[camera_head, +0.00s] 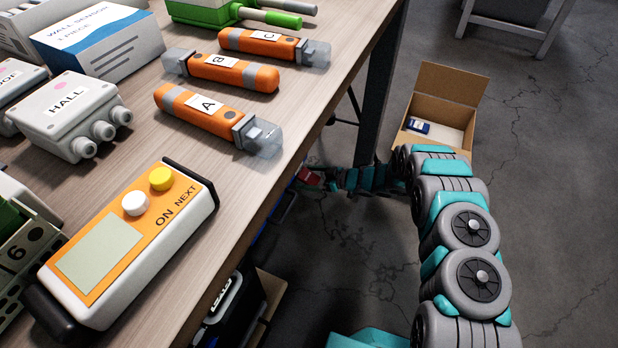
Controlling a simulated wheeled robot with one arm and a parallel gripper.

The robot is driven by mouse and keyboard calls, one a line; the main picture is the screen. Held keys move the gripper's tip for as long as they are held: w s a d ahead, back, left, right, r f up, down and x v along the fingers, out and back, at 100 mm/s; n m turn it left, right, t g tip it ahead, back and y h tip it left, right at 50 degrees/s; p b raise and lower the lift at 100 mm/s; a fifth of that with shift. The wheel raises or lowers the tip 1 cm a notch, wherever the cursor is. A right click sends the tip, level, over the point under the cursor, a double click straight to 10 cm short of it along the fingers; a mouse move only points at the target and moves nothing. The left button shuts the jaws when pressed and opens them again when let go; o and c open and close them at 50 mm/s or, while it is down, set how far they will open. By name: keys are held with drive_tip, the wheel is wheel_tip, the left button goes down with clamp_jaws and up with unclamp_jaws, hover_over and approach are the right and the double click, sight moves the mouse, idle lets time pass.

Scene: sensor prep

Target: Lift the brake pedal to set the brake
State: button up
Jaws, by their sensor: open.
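My arm reaches down past the right edge of the workbench and bends left below the tabletop. My gripper (322,178) is small and dark at its far end, low beside the table leg, and it is open. A small red piece (308,176) shows right at the gripper's tip, partly hidden by the tabletop edge. It looks like the brake pedal, but it is too small to be sure. I cannot tell whether the gripper touches it, or whether the pedal is up or down.
The workbench (215,165) holds a handheld device (100,255), orange testers (215,118), a HALL box (72,112) and cartons. An open cardboard box (440,100) sits on the floor. The grey floor at right is mostly clear.

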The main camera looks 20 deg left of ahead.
clamp_jaws()
idle(0.9)
